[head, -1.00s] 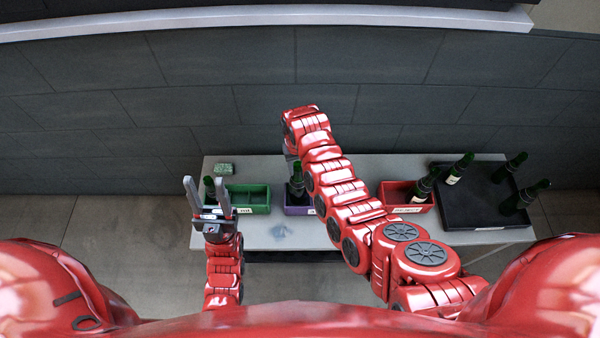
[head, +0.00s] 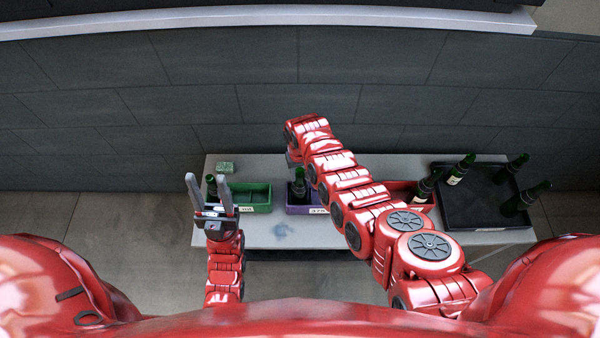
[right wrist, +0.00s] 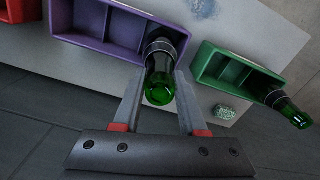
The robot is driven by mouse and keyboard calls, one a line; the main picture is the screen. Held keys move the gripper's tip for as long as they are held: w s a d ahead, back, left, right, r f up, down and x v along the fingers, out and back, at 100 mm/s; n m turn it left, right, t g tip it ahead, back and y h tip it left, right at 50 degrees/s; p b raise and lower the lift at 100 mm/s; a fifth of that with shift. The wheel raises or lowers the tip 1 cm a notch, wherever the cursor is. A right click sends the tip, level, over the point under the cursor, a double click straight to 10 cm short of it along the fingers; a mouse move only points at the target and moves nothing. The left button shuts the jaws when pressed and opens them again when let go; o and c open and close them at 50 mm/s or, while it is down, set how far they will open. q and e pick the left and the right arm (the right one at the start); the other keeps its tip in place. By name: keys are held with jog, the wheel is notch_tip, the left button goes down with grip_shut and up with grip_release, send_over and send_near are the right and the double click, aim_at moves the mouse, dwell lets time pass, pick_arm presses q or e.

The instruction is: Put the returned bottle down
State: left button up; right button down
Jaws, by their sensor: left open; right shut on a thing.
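A green bottle (head: 298,187) stands at the purple crate (head: 299,211), with its lower part hidden by the crate wall. In the right wrist view the bottle (right wrist: 160,82) is between the fingers of my right gripper (right wrist: 158,84), which is shut on it. Its lower end is at the end compartment of the purple crate (right wrist: 118,51); I cannot tell whether it touches the floor. In the head view my right arm mostly hides that gripper. My left gripper (head: 207,178) is open and empty, fingers up, in front of the table's left end.
A green crate (head: 262,208) is left of the purple one, with a bottle (head: 211,183) at its left end. A green speckled block (head: 226,167) lies behind it. A red crate (head: 424,207) and a black tray (head: 478,220) with several bottles are right.

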jog(key=shift+c, duration=2.3)
grip_release()
jog(key=shift+r, duration=0.2)
